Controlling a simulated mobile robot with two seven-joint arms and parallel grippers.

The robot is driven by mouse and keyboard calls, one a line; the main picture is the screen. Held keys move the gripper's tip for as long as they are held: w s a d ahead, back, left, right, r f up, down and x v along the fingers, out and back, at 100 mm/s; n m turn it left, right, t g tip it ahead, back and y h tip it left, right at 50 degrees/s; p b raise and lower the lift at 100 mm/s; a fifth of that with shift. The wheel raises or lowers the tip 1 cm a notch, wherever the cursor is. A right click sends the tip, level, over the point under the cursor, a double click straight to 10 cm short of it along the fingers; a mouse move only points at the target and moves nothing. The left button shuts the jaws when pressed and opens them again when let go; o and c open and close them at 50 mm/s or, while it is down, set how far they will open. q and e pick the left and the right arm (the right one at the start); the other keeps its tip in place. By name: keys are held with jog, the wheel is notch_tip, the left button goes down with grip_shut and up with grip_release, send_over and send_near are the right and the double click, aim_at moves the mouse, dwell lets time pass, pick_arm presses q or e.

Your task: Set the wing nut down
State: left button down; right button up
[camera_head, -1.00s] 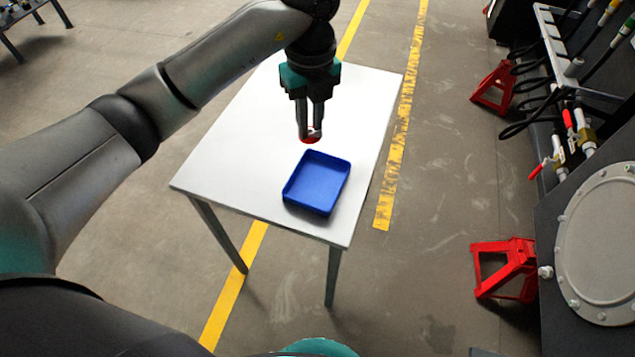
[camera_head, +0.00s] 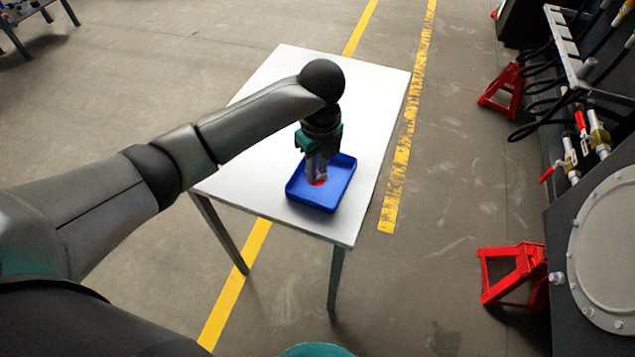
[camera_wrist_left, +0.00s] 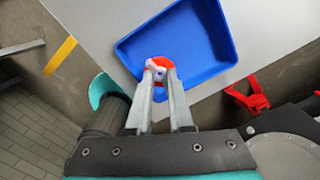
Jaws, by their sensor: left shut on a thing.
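The wing nut (camera_head: 319,182) is small and red in the head view, mostly hidden by the fingers. In the left wrist view the wing nut (camera_wrist_left: 159,65) shows red with a pale middle part between the fingertips. My left gripper (camera_head: 317,176) points down over the blue tray (camera_head: 313,203) and is shut on the wing nut. In the left wrist view the gripper (camera_wrist_left: 159,75) holds it over the tray (camera_wrist_left: 218,72), near one wall. I cannot tell whether the nut touches the tray floor. My right gripper is not in view.
The tray stands near the front edge of a white table (camera_head: 275,100). The rest of the tabletop is clear. To the right are red stands (camera_head: 513,270), black hoses and a dark machine with valves (camera_head: 562,165).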

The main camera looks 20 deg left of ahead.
aim_at(317, 191)
pick_arm(q)
notch_tip(317, 191, down, 4)
jog(key=shift+f+b, duration=0.1)
jog(key=shift+b, duration=0.5)
jog(key=shift+f, duration=0.3)
jog(key=c, duration=0.8)
grip_release()
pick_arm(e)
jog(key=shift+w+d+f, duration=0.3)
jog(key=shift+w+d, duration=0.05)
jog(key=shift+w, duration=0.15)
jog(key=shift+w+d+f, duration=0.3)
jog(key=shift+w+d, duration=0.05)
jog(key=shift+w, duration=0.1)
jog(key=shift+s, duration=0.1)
